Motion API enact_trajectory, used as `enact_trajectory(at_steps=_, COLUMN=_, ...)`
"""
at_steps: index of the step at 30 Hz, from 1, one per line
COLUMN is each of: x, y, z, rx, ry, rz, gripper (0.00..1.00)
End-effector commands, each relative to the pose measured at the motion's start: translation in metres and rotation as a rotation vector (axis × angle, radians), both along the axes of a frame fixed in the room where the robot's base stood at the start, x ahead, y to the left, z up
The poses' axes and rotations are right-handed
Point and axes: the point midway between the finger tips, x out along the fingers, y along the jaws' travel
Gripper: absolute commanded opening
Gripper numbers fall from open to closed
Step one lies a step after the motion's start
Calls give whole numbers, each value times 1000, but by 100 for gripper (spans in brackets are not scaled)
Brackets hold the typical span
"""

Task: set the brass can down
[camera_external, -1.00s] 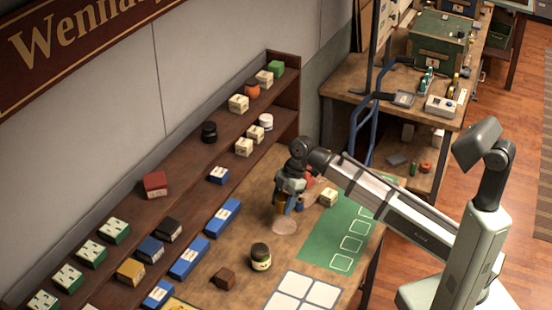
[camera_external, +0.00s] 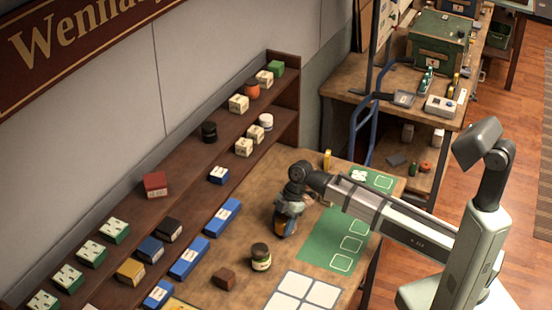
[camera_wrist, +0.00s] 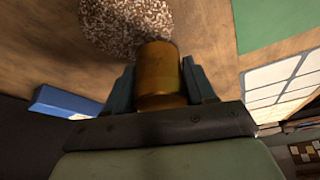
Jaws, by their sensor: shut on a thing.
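The brass can (camera_wrist: 158,75) is between the two fingers of my gripper (camera_wrist: 160,88) in the wrist view. My gripper is shut on it. In the external view my gripper (camera_external: 286,222) is low over the worktable (camera_external: 205,262), and the can shows only as a small brownish patch below it. A round speckled mat (camera_wrist: 112,25) lies on the table, and the far end of the can overlaps its edge in the wrist view. In the external view the mat is hidden behind my gripper. I cannot tell whether the can touches mat or table.
A dark-lidded jar (camera_external: 261,257) and a brown block (camera_external: 223,278) stand in front of my gripper. A green mat (camera_external: 331,240) lies to the right, a white grid (camera_external: 303,291) in front. Shelves with several boxes, including a blue one (camera_external: 223,217), run along the left.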

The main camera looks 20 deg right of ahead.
Motion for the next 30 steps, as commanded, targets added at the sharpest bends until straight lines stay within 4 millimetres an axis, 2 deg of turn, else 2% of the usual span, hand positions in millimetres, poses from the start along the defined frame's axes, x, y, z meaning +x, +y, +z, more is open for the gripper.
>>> enact_trajectory(at_steps=3, x=0, y=0, z=-11, rx=0, ry=1, rz=0, gripper=19)
enact_trajectory(at_steps=15, x=0, y=0, z=-15, rx=0, ry=0, rz=0, gripper=19)
enact_trajectory(at_steps=16, x=0, y=0, z=-15, rx=0, ry=0, rz=0, gripper=56)
enact_trajectory(at_steps=23, x=0, y=0, z=-15, rx=0, ry=0, rz=0, gripper=78)
enact_trajectory(at_steps=30, x=0, y=0, z=-15, rx=0, ry=0, rz=0, gripper=80)
